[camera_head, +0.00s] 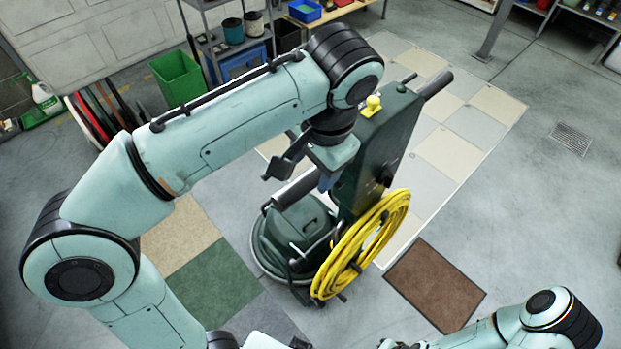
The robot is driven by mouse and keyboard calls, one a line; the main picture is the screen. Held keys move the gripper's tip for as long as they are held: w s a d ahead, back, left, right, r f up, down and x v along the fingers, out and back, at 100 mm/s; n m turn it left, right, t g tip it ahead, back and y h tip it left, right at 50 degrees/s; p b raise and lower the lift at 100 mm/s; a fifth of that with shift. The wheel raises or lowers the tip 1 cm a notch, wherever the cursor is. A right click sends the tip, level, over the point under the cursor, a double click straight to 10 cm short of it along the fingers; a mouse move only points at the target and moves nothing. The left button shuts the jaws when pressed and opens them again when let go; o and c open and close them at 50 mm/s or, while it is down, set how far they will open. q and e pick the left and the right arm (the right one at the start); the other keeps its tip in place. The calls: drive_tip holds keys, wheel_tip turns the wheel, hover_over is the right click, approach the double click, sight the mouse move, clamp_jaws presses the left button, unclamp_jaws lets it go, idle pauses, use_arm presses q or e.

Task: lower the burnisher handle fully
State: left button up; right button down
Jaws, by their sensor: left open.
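The burnisher is a dark green floor machine with a round base (262,247) on the floor in the middle of the view. Its handle column (366,165) stands raised and tilted, with a dark grip (437,84) at the upper right and a yellow knob (373,103) near the top. A yellow cord (400,212) hangs coiled on its side. My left gripper (301,176) is open beside the column, above the base; I cannot tell whether it touches. My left arm hides part of the column. My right gripper (396,344) is barely in view at the bottom edge.
Pale floor tiles (450,150) lie behind the machine, with a green pad (212,284) and a brown mat (435,285) in front. A green bin (176,78) and shelving stand at the back left. Open concrete floor lies to the right.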

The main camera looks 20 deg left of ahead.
sight(310, 176)
use_arm(q)
drive_tip(key=f, duration=0.4)
drive_tip(key=shift+w+a+b, duration=0.25)
drive_tip(key=shift+a+b, duration=0.1)
drive_tip(key=shift+a, duration=0.05)
use_arm(e)
drive_tip(key=shift+s+f, duration=0.4)
drive_tip(key=shift+f, duration=0.25)
use_arm(q)
drive_tip(key=shift+r, duration=0.1)
